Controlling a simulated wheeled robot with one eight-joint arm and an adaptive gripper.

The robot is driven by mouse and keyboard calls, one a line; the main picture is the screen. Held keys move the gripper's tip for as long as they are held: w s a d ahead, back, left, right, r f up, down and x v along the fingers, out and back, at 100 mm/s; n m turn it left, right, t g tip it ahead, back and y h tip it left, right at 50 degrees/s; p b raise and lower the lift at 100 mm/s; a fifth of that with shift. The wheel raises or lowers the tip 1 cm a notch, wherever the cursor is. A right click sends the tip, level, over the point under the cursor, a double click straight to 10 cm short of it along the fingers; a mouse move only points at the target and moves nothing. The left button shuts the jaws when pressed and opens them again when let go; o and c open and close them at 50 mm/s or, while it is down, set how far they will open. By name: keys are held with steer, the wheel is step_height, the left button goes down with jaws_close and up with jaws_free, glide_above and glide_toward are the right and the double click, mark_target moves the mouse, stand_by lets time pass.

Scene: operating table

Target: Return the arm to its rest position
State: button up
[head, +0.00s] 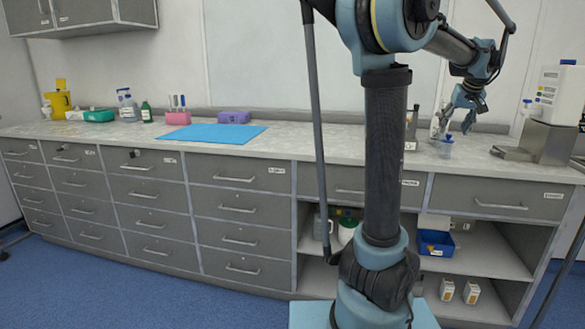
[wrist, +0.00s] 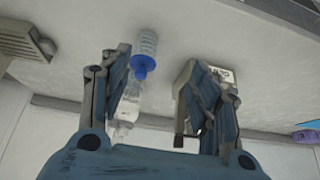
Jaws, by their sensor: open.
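My gripper (head: 468,103) hangs above the right part of the counter (head: 330,146) in the head view, with my arm reaching out from the column. In the wrist view my gripper (wrist: 155,62) has its two fingers wide apart. A clear container with a blue cap (wrist: 145,58) shows between the fingers, closer to the left one. I cannot tell how far it is from the fingers. It appears as a small clear and blue thing (head: 445,147) on the counter below the gripper in the head view. Nothing is visibly gripped.
A white bottle (wrist: 125,112) shows beyond the left finger, and a labelled box (wrist: 221,73) is behind the right one. A grey and white machine (head: 552,105) stands at the counter's right end. A blue mat (head: 213,133) lies further left, near a purple box (head: 234,117).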

steer(key=s+a+f+g, duration=0.1)
steer(key=s+a+f, duration=0.25)
steer(key=a, duration=0.45)
steer(key=s+a+f+n+y, duration=0.15)
steer(key=a+f, duration=0.25)
steer(key=a, duration=0.5)
steer(key=s+a+f+g, duration=0.1)
steer(key=s+a+f, duration=0.25)
steer(key=a, duration=0.45)
steer(key=s+a+f+g, duration=0.1)
steer(key=s+a+f, duration=0.5)
steer(key=s+f, duration=0.2)
steer(key=s+a+f+n, duration=0.1)
steer(key=s+a+f, duration=0.5)
steer(key=s+f, duration=0.2)
steer(key=shift+s+f+g, duration=0.25)
steer(key=shift+f+g, duration=0.15)
steer(key=shift+f, duration=0.5)
steer(key=shift+h, duration=0.25)
steer(key=shift+w+f, duration=0.2)
steer(key=shift+w, duration=0.25)
